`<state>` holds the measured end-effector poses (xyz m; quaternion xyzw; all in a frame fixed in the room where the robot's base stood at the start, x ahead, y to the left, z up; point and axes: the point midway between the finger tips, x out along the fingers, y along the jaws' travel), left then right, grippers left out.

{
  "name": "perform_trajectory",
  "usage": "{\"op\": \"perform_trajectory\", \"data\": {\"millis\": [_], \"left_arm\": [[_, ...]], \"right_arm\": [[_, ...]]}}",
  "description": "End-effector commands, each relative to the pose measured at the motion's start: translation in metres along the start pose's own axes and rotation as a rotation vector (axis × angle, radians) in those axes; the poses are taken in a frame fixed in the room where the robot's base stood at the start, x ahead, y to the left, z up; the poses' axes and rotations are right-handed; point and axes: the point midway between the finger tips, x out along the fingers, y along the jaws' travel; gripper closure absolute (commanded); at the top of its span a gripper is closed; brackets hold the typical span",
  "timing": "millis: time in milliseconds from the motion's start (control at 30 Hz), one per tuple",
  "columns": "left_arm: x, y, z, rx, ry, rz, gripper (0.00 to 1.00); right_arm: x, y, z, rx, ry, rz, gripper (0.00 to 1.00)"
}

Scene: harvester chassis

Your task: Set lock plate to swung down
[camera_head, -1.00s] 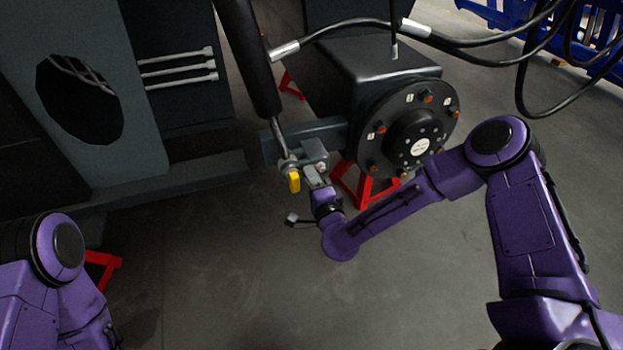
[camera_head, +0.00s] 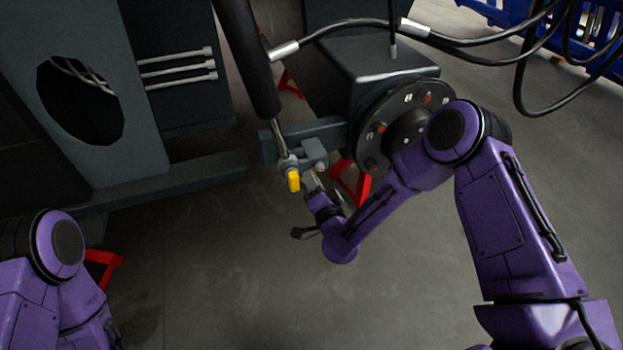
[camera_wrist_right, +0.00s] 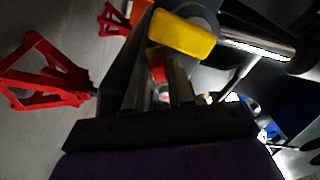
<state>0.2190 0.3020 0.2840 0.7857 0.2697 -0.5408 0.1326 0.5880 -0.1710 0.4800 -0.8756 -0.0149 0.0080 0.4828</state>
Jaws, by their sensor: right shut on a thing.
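The small grey lock plate (camera_head: 314,153) is at the end of the grey bracket, below the black cylinder's rod, beside a yellow tab (camera_head: 293,180). My right gripper (camera_head: 312,181) reaches it from below and is shut on it; the fingers hide much of the gripped part. In the right wrist view, the gripper's fingers (camera_wrist_right: 162,85) have a red piece (camera_wrist_right: 157,61) between them, and the yellow tab (camera_wrist_right: 183,35) lies just beyond their tips. My left arm shows at the lower left, but its gripper is out of view.
The round hub (camera_head: 400,125) with bolts is right of the bracket, partly behind my right arm. A red stand (camera_head: 352,183) is below it. The black cylinder (camera_head: 247,60) and hoses (camera_head: 470,42) hang above. The floor in front is clear.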

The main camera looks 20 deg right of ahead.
Motion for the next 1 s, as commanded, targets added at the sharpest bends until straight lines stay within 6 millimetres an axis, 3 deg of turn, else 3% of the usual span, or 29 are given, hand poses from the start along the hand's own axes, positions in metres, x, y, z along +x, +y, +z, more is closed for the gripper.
{"op": "perform_trajectory", "data": {"millis": [600, 1000], "left_arm": [[-0.011, -0.001, -0.004, 0.0, 0.0, 0.0, 0.42], [-0.014, -0.001, -0.006, 0.0, 0.0, 0.0, 0.42]], "right_arm": [[-0.001, 0.019, -0.005, -0.579, -0.005, -0.002, 1.0], [-0.001, 0.028, -0.011, -0.838, -0.004, 0.0, 1.0]]}}
